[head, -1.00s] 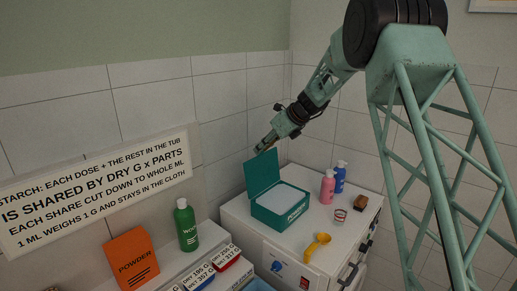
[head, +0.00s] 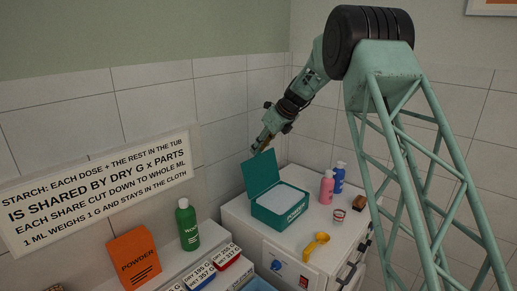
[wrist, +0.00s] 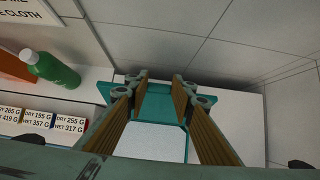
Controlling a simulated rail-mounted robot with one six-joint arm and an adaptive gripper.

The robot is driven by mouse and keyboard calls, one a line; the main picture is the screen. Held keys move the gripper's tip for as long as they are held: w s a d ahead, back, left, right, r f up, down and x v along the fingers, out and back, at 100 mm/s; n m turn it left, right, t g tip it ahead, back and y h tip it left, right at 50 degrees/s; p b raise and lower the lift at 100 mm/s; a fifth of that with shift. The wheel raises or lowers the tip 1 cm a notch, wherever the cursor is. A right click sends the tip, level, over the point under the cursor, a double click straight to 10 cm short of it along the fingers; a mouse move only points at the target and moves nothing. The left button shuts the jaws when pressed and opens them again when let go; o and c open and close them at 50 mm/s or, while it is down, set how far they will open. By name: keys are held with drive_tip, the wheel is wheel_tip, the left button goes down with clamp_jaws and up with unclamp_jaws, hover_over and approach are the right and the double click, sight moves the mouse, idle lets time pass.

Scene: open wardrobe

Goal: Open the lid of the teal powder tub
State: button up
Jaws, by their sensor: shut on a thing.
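The teal powder tub (head: 281,212) stands on the white cabinet top with white powder showing inside. Its teal lid (head: 262,174) is raised, standing about upright at the tub's back side and leaning slightly back. My gripper (head: 260,147) is at the lid's top edge. In the wrist view, my gripper's two fingers (wrist: 161,77) are some way apart with the teal lid (wrist: 157,104) between and below them, and my gripper is shut on the lid. The exact contact at the fingertips is hard to make out. The powder (wrist: 150,143) shows below the lid.
A pink bottle (head: 326,188), a blue bottle (head: 339,177), a small striped cup (head: 338,215) and a brown brush-like block (head: 360,203) stand right of the tub. A yellow scoop (head: 316,243) lies in front. A green bottle (head: 187,227) and an orange powder pack (head: 134,258) are left.

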drive_tip(key=shift+w+a+r, duration=0.1)
drive_tip(key=shift+w+r, duration=0.1)
drive_tip(key=shift+r, duration=0.2)
drive_tip(key=o, duration=0.8)
drive_tip(key=shift+a+f, duration=0.1)
drive_tip(key=o, duration=0.3)
drive_tip(key=shift+a+f, duration=0.1)
drive_tip(key=shift+f, duration=0.1)
drive_tip(key=shift+s, duration=0.1)
drive_tip(key=shift+v, duration=6.1)
drive_tip(key=shift+f, duration=0.1)
